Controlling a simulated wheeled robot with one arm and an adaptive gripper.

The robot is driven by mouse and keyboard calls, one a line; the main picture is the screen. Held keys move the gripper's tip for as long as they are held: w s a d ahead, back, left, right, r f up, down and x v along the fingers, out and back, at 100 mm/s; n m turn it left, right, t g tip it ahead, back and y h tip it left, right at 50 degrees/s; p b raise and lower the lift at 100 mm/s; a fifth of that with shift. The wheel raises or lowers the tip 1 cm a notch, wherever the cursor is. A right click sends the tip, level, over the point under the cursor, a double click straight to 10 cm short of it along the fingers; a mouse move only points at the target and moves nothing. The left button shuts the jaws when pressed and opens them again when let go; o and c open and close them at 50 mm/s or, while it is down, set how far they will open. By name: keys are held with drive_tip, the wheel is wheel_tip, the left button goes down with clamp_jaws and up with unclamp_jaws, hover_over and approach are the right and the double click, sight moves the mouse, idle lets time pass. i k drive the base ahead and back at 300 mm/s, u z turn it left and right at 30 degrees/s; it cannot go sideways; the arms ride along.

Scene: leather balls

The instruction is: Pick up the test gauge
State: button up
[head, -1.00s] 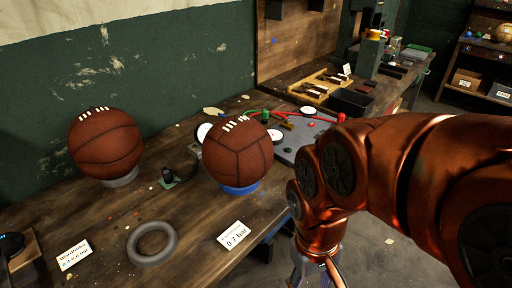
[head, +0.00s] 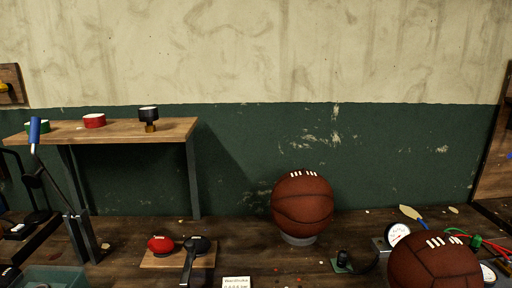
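I cannot tell for sure which thing is the test gauge. A round gauge with a white dial (head: 397,235) stands on the bench at the right, left of the right-hand ball. Part of a second white dial (head: 488,273) shows at the right edge, partly hidden by that ball. A small black-topped piece with a brass foot (head: 148,119) stands upright on the raised wooden shelf (head: 172,131) at the left. My gripper is not in view.
Two brown leather balls rest on the bench, one in the middle (head: 302,205) and one at right (head: 434,265). A red tin (head: 94,121) is on the shelf. A wooden board (head: 160,260) holds red and black items. A blue-handled lever (head: 35,132) rises at left.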

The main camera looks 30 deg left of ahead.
sight(148, 114)
drive_tip(key=u, duration=1.9)
drive_tip(key=k, duration=0.35)
drive_tip(key=u, duration=1.05)
drive_tip(key=i, duration=1.4)
drive_tip(key=z, duration=0.7)
